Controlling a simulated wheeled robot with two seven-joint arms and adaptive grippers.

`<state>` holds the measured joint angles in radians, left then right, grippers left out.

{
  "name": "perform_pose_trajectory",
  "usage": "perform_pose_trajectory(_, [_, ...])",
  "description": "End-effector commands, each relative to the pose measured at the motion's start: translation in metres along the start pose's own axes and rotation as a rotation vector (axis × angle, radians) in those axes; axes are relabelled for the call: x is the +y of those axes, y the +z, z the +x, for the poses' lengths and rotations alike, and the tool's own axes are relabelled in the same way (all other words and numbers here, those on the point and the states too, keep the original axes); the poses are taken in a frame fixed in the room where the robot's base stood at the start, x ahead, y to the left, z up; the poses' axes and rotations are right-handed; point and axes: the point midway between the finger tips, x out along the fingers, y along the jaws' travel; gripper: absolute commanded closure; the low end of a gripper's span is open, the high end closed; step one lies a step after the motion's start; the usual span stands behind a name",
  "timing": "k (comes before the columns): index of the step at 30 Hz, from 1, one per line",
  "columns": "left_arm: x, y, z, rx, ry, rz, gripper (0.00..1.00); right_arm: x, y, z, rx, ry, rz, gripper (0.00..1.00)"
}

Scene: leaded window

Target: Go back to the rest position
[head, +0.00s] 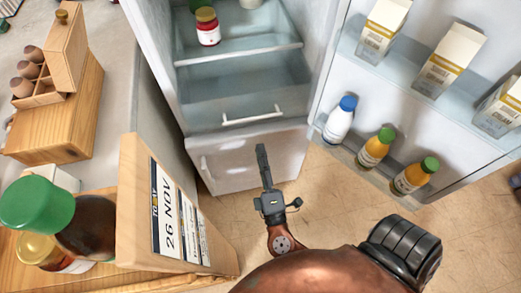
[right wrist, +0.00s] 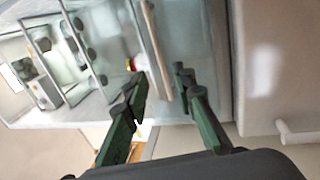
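My right gripper (head: 262,152) is in front of the open fridge, over the floor and near the fridge's lower drawer front (head: 240,160). In the head view it shows edge-on. In the right wrist view my right gripper (right wrist: 160,84) has its two dark green fingers apart with nothing between them. The copper-coloured right arm (head: 315,272) comes in from the bottom of the head view. My left gripper is in neither view.
The fridge door (head: 335,165) stands open at right, with cartons (head: 449,60), a white bottle (head: 339,120) and orange bottles (head: 375,148). A red jar (head: 207,27) stands inside the fridge. At left are a wooden calendar block (head: 140,205), a green-capped jar (head: 85,225) and an egg holder (head: 42,93).

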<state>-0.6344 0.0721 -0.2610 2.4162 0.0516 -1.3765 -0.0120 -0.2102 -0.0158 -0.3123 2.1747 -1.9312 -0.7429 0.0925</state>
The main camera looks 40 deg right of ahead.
Motion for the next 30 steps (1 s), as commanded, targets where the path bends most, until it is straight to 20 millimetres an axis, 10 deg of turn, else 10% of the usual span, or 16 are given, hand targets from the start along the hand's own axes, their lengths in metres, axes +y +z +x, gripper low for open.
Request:
perform_pose_trajectory(16, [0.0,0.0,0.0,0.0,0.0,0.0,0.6,-0.018,0.023,0.0,-0.045,-0.071,0.055,0.76])
perform_pose_trajectory(23, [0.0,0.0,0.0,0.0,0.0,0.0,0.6,-0.11,0.11,-0.026,-0.253,-0.417,0.29,0.76])
perform_pose_trajectory(30, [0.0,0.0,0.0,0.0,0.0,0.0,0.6,-0.218,0.167,-0.116,-0.489,-0.871,0.525,0.76])
